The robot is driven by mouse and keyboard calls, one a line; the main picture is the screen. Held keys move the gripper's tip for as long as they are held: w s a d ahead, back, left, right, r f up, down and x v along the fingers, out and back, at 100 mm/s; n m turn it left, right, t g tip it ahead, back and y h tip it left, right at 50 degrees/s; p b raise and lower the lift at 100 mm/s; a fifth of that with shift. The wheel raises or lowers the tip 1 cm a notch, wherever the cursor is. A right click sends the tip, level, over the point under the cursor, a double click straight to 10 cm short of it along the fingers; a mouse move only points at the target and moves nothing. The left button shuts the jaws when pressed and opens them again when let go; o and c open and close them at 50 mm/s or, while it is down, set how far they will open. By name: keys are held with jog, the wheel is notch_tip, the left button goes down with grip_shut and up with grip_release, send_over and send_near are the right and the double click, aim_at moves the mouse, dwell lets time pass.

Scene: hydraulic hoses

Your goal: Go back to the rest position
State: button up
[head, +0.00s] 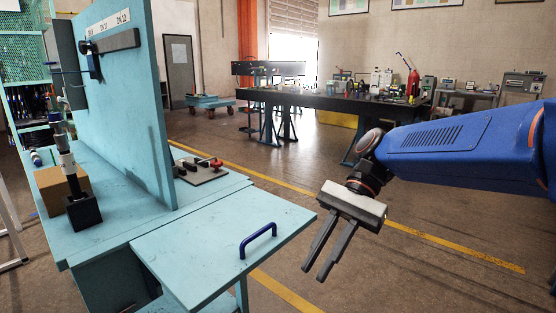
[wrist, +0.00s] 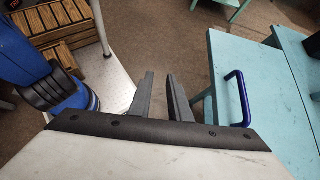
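My gripper (head: 320,258) hangs at the end of the blue arm, to the right of the teal workbench (head: 95,235), over open floor in the head view. Its two dark fingers point down and stand a little apart, with nothing between them. In the wrist view my gripper (wrist: 162,85) also shows a gap between the fingers and holds nothing. It is apart from the blue handle (head: 258,240) on the bench's teal panel (head: 215,255). The handle also shows right of the fingers in the wrist view (wrist: 238,98).
A black fitting on a stand (head: 82,210) and a cardboard box (head: 60,186) sit on the bench. A long dark table (head: 330,102) stands at the back. Floor right of the bench is clear.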

jog(key=s+d+f+n+t+h, duration=0.2)
jog(key=d+f+t, duration=0.4)
jog(key=d, duration=0.4)
jog(key=s+d+f+n+t+h, duration=0.3)
jog(key=d+f+n+t+h, duration=0.2)
jog(key=d, duration=0.6)
jog(key=shift+f+n+t, duration=0.3)
jog(key=shift+f+t, duration=0.2)
jog(key=shift+f, duration=0.1)
